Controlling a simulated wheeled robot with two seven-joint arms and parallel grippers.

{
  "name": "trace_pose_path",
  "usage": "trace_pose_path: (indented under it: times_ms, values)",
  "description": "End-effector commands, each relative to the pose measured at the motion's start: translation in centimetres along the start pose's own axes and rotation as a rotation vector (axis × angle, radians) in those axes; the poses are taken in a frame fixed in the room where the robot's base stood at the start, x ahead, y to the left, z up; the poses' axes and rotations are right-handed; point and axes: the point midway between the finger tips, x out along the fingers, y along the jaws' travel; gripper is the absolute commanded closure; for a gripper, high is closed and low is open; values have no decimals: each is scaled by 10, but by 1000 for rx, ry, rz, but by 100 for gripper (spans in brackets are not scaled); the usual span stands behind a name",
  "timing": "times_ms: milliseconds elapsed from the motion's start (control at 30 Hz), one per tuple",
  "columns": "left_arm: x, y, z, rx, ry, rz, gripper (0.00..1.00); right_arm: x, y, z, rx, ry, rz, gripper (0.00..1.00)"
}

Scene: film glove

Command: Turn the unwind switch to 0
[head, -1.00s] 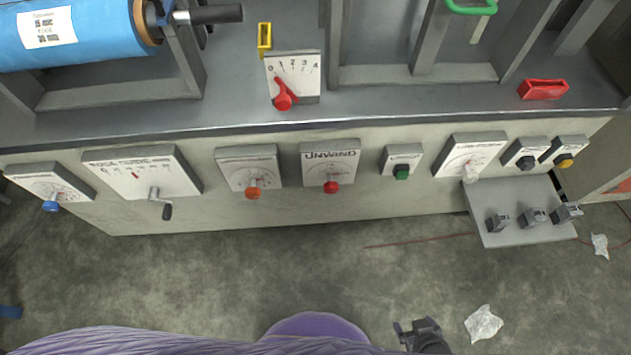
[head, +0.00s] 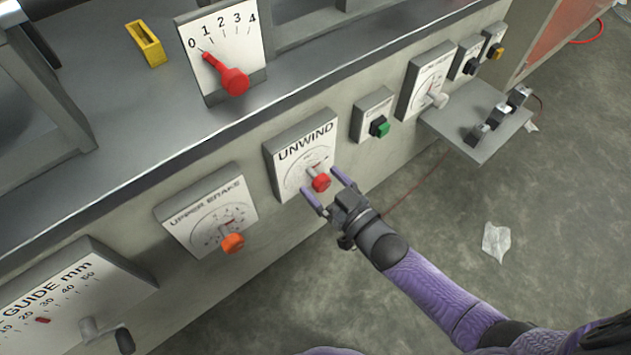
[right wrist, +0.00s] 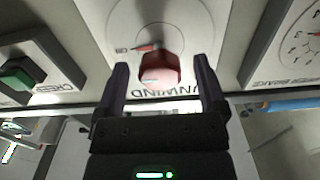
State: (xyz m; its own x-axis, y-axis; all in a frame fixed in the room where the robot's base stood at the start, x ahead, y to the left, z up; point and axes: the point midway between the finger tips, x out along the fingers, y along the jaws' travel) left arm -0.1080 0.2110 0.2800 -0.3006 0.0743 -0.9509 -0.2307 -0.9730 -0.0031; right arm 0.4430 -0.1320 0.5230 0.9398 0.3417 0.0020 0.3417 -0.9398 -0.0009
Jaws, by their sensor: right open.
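The unwind switch is a white panel (head: 287,156) lettered UNWIND on the machine's front, with a red knob (head: 321,182) low on its dial. The knob also shows in the right wrist view (right wrist: 160,72), beside a small red pointer mark on the dial. My right gripper (head: 327,190) is open, with one finger on each side of the red knob. In the right wrist view the fingers (right wrist: 160,85) flank the knob with gaps on both sides. The dial's figures are too small to read. My left gripper is not in view.
An UPPER BRAKE panel with an orange knob (head: 232,243) is left of it, and a green button (head: 379,127) right of it. A red lever (head: 232,80) on a 0–4 plate stands above on the ledge. A grey shelf (head: 485,150) juts out at right.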

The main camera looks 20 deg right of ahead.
Motion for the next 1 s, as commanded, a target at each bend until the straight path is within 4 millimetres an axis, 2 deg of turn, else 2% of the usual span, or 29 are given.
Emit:
trace_pose_path:
  times_ms: [133,400,800,833,1000]
  values:
    - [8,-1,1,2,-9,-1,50,15,0,2,0,-2,0,10]
    - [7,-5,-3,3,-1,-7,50,18,0,0,-1,-2,0,12]
    - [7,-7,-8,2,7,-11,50,17,0,0,0,-3,0,97]
    - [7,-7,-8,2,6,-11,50,17,0,0,0,-3,0,100]
    - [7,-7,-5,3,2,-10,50,17,0,0,-8,-3,1,100]
